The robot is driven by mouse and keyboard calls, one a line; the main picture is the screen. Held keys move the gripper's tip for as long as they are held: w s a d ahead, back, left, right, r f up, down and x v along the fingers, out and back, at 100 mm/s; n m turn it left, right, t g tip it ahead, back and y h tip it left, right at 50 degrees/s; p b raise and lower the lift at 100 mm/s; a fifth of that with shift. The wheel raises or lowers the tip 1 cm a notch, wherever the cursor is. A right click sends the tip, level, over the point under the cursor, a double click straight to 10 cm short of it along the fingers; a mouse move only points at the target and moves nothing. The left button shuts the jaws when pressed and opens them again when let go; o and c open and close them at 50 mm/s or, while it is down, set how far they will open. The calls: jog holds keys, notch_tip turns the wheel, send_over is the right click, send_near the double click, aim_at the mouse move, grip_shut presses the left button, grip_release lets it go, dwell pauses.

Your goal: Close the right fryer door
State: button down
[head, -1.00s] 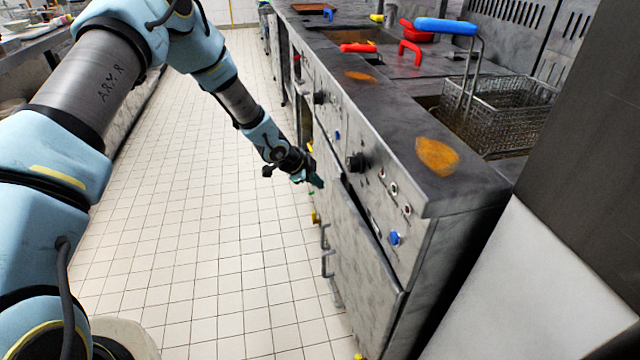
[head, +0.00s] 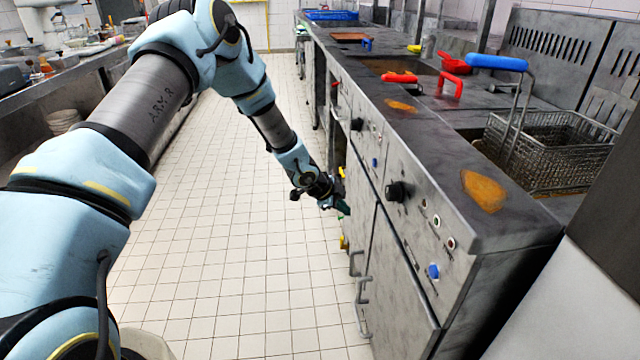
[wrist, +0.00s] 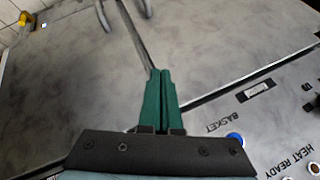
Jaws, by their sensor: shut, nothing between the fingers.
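The right fryer door (head: 397,285) is a grey metal panel below the knob and blue button, in the head view. It looks nearly flush with the front, with a dark line along its top edge. Its bar handle (head: 362,308) is on its left side. The right door also shows in the wrist view (wrist: 70,75).
The left door (head: 360,205) with its own handle (head: 355,263) is beside it. A control panel (head: 415,215) with protruding knobs runs above the doors. A fryer basket (head: 545,150) with a blue handle is on top. The tiled floor (head: 240,250) to the left is clear.

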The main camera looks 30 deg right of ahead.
jog(key=shift+w+a+r+p, duration=1.5)
jog(key=shift+w+r, duration=1.3)
jog(key=shift+r, duration=1.2)
jog(key=w+a+r+n+t+y+p, duration=0.1)
jog(key=a+r+n+y, duration=0.35)
jog(key=a, duration=1.05)
jog(key=w+a+r+n+t+y+p, duration=0.15)
jog(key=a+r+n, duration=0.55)
jog(key=a, duration=0.8)
jog(key=s+a+r+n, duration=0.5)
jog(key=s+a+n, duration=0.1)
jog(key=a, duration=0.3)
jog(key=s+a+r+n+g+y+p, duration=0.1)
jog(key=s+a+r+n, duration=0.4)
jog(key=a+n, duration=0.3)
jog(key=shift+s+a+r, duration=0.15)
jog(key=shift+s+a, duration=0.75)
jog(key=shift+a, duration=0.1)
